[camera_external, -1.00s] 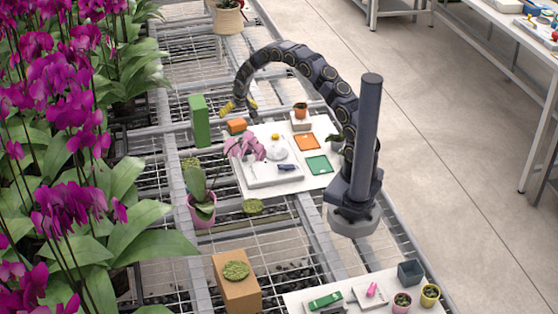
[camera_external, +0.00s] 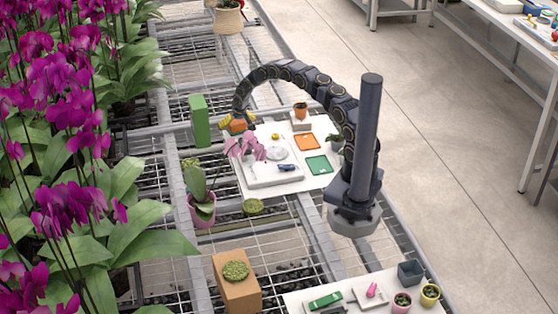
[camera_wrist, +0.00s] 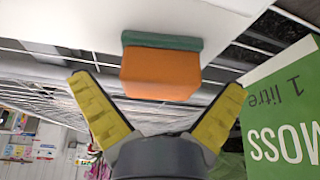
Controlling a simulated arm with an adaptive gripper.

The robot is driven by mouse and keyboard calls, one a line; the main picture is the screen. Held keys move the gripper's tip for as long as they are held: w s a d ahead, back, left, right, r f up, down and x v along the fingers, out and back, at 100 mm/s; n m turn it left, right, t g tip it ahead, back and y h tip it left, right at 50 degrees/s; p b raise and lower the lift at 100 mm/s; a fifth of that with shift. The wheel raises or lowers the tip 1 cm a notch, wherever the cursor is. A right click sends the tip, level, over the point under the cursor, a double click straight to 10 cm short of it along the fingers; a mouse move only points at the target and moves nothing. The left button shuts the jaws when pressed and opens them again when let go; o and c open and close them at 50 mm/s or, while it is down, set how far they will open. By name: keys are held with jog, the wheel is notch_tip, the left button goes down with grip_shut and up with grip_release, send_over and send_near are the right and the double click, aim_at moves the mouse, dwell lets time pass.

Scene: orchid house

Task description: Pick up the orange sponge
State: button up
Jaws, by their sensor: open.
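The orange sponge (camera_wrist: 160,74) has a green layer along one side. In the wrist view it lies on the white board's edge, between and just beyond my two spread yellow fingers. My gripper (camera_wrist: 159,84) is open, with a visible gap on each side of the sponge. In the external view the sponge (camera_external: 238,126) is at the far left corner of the white board (camera_external: 318,183), and my gripper (camera_external: 233,121) is right at it, partly overlapping it. Contact cannot be told.
A green moss box (camera_external: 199,121) stands close to the left of the sponge; it also shows in the wrist view (camera_wrist: 290,110). A pink orchid in a pot (camera_external: 203,210) stands nearer the camera. A tray (camera_external: 262,182), orange square (camera_external: 307,141) and green square (camera_external: 318,165) lie on the board.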

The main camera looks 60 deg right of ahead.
jog(key=c, duration=1.2)
jog(key=shift+o, duration=0.2)
jog(key=shift+r, duration=0.1)
